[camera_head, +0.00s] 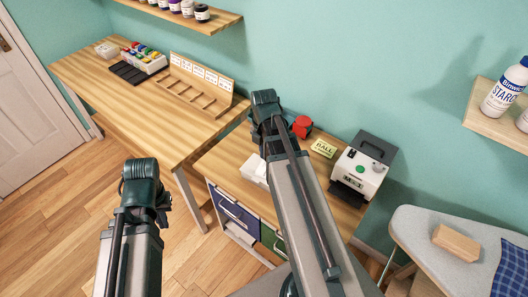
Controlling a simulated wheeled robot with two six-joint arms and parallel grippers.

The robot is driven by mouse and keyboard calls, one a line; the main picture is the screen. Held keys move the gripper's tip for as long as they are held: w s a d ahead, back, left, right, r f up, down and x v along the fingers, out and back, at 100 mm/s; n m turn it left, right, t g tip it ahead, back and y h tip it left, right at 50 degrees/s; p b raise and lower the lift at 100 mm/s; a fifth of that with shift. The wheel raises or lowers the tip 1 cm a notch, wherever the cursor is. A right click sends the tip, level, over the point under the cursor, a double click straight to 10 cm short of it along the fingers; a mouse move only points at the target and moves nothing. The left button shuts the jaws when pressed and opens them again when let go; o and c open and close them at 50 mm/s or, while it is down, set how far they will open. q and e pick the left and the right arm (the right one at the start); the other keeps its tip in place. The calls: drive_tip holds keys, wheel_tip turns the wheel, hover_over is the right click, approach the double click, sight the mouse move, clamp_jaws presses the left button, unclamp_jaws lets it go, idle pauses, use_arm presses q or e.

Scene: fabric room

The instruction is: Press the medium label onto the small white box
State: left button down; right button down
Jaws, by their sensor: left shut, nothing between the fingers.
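A small white box (254,171) sits on the desk, partly hidden behind my right arm. A white label printer (371,168) with a dark top stands at the right end of the desk. I cannot make out a loose medium label. My left gripper (163,208) is shut and empty over the floor, left of the desk and well apart from the box. My right arm crosses in front of the desk; its fingers are hidden.
A yellow card (323,148) and a red object (302,127) lie near the printer. An ironing board (418,225) with a wooden block (456,242) stands at right. The left floor is clear.

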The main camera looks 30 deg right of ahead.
sight(264, 169)
drive_tip(key=shift+f+b, duration=2)
drive_tip(key=shift+f, duration=0.4)
drive_tip(key=shift+f, duration=0.2)
drive_tip(key=shift+f+b, duration=0.5)
drive_tip(key=shift+b, duration=0.25)
drive_tip(key=shift+f, duration=0.1)
wheel_tip(264, 169, up, 7)
drive_tip(key=p, duration=0.7)
